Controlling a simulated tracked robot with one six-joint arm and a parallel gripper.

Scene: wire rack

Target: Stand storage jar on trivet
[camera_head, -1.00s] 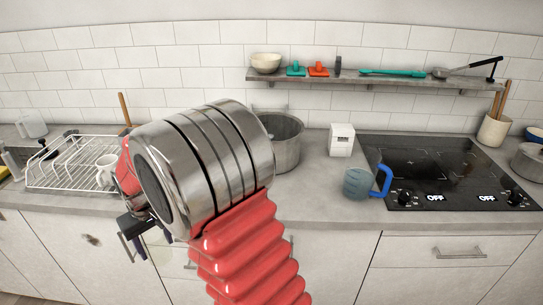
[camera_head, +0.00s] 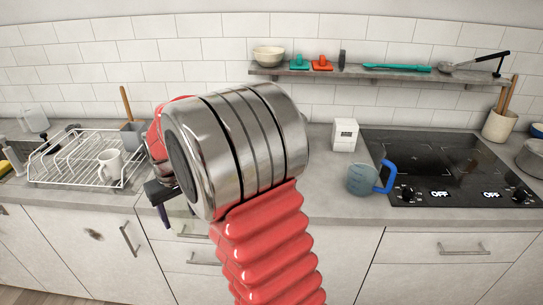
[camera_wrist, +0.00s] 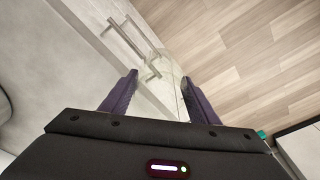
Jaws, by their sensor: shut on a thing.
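My gripper (camera_wrist: 158,78) shows in the wrist view as two dark purple fingers, set apart. A faint, clear glass-like shape, which I take to be the storage jar (camera_wrist: 174,72), is between them; its outline is hard to make out. In the head view my gripper (camera_head: 163,198) is at the front edge of the counter, left of centre, mostly hidden by my arm. A pale, see-through patch beside it there may be the jar. I cannot make out the trivet in either view; my arm covers the middle of the counter.
A white wire dish rack (camera_head: 45,183) with a white mug (camera_head: 110,164) stands at left. A blue-handled measuring jug (camera_head: 362,180), a white timer (camera_head: 344,135) and a black hob (camera_head: 440,160) are to the right. A shelf (camera_head: 380,76) runs above. Drawer fronts are below.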

